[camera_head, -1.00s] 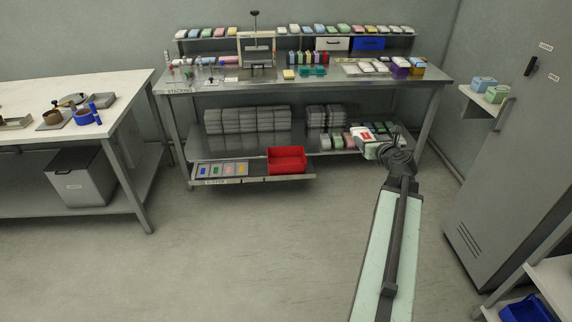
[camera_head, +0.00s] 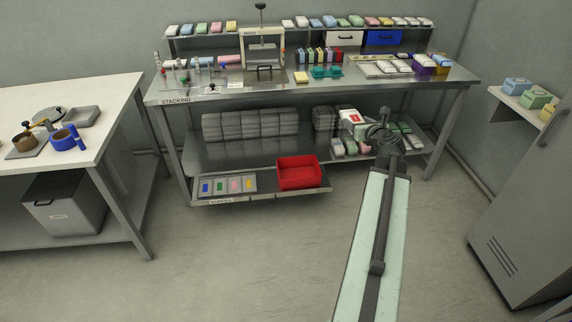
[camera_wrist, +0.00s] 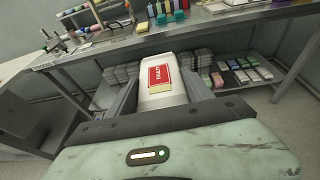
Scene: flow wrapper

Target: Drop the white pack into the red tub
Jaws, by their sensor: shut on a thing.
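The white pack (camera_wrist: 158,72) with a red label is held between the two fingers of my gripper (camera_wrist: 160,92) in the wrist view. In the head view my gripper (camera_head: 368,124) is at the front of the bench's lower shelf, with the white pack (camera_head: 351,116) at its left side. The red tub (camera_head: 298,174) sits on a low pull-out tray, left of and lower than my gripper. The tub looks empty. The tub is not visible in the wrist view.
The pull-out tray (camera_head: 225,197) also bears coloured cards. Grey stacks (camera_head: 250,126) and several coloured packs stand on the lower shelf. The steel bench top (camera_head: 215,90) is above. A table (camera_head: 105,95) is at left, a grey cabinet (camera_head: 525,210) at right. The floor in front is clear.

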